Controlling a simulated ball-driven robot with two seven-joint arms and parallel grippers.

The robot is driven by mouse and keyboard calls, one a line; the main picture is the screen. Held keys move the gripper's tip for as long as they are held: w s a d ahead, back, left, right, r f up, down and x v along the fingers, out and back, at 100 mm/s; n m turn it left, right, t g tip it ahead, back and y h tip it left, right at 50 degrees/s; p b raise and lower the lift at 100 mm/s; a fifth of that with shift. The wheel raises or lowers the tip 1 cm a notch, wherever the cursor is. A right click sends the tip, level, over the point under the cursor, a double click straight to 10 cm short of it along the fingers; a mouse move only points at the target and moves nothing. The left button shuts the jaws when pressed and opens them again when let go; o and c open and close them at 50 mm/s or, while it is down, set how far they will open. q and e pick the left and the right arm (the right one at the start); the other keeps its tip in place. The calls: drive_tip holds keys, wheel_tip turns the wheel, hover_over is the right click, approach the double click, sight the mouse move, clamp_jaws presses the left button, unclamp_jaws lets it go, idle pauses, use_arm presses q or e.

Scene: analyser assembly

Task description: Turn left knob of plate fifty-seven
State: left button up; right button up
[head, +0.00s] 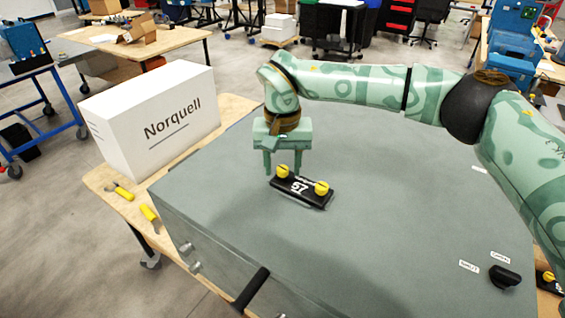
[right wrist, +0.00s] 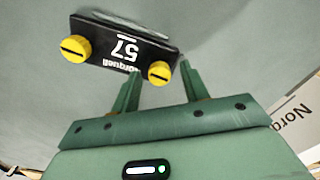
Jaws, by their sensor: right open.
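A black plate (head: 302,194) marked 57 lies on the grey casing's top, with a yellow knob at each end. In the right wrist view, that knob (right wrist: 160,73) shows between the fingertips and the other knob (right wrist: 75,48) is clear to the left. I cannot tell whether the fingers touch it. My left gripper is not in view.
The grey casing (head: 390,225) has free room around the plate. A white Norquell box (head: 160,120) stands on the wooden table to the left, near two yellow-handled items (head: 121,192). A black rotary switch (head: 505,276) and another black plate (head: 550,284) are at the lower right.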

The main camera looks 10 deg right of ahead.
drive_tip(key=shift+s, duration=0.1)
drive_tip(key=c, duration=0.4)
clamp_jaws()
drive_tip(key=shift+r+m, duration=0.1)
drive_tip(key=shift+m, duration=0.2)
